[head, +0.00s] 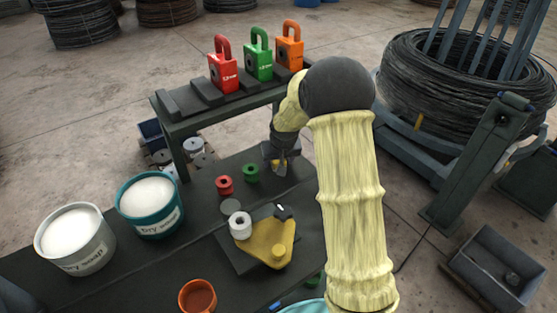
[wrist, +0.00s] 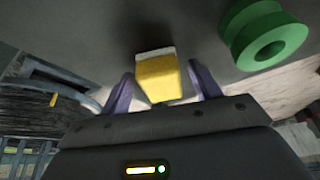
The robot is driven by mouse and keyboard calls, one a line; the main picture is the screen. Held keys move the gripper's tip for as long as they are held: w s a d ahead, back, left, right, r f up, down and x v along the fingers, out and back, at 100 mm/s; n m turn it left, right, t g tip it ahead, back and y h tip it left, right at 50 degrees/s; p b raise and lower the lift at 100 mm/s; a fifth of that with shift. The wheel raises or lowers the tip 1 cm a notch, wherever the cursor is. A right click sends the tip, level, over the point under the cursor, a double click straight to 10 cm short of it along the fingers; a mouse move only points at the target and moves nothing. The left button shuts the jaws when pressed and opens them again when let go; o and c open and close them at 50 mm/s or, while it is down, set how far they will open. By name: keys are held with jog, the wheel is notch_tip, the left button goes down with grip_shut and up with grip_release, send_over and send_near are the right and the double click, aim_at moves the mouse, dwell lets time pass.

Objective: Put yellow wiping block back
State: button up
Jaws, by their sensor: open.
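The yellow wiping block (wrist: 157,74), with a pale strip along one edge, lies on the dark bench top in the wrist view. My gripper (wrist: 163,84) is open, with one purple finger on each side of the block and a visible gap to each. Whether the fingers reach down past its sides I cannot tell. In the head view my gripper (head: 280,168) points down at the bench near the stand's right leg.
A green spool (head: 251,173) and a red spool (head: 224,185) stand close left of my gripper. Padlocks (head: 259,66) stand on the raised shelf (head: 214,100) behind. Dry soap tubs (head: 150,205) stand left. A yellow plate fixture (head: 271,242) and an orange cup (head: 198,297) are nearer.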

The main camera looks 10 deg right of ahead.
jog(key=v, duration=1.2)
jog(key=shift+b, duration=0.45)
jog(key=shift+a, duration=0.1)
